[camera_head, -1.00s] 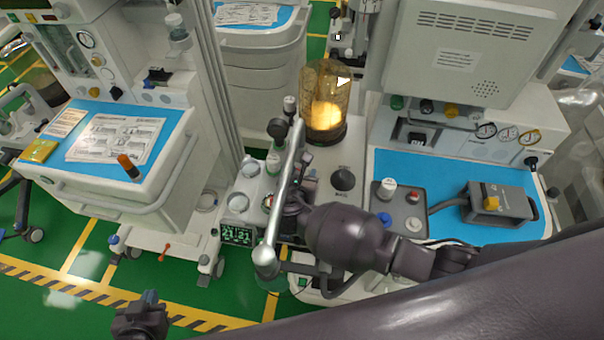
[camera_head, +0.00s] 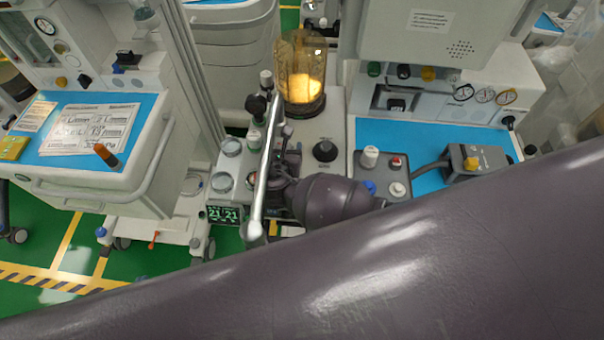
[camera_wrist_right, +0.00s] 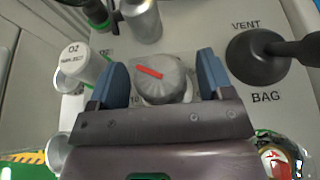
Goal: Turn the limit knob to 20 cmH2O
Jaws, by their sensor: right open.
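The limit knob (camera_wrist_right: 165,84) is a round grey knob with a red pointer line, seen from above in the right wrist view. The line slants from upper left to lower right. A small 10 is printed at the knob's lower left; other scale marks are hidden. My right gripper (camera_wrist_right: 161,79) is open, with a blue-padded finger on each side of the knob. I cannot tell whether the pads touch it. In the head view my dark right gripper (camera_head: 284,180) is behind the silver bar and hides the knob. My left gripper is out of view.
The black VENT/BAG lever (camera_wrist_right: 258,57) is close to the right finger. A white O2 button (camera_wrist_right: 80,63) is near the left finger. In the head view, a silver bar (camera_head: 263,180) crosses beside my gripper, and the amber bellows dome (camera_head: 301,75) stands behind.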

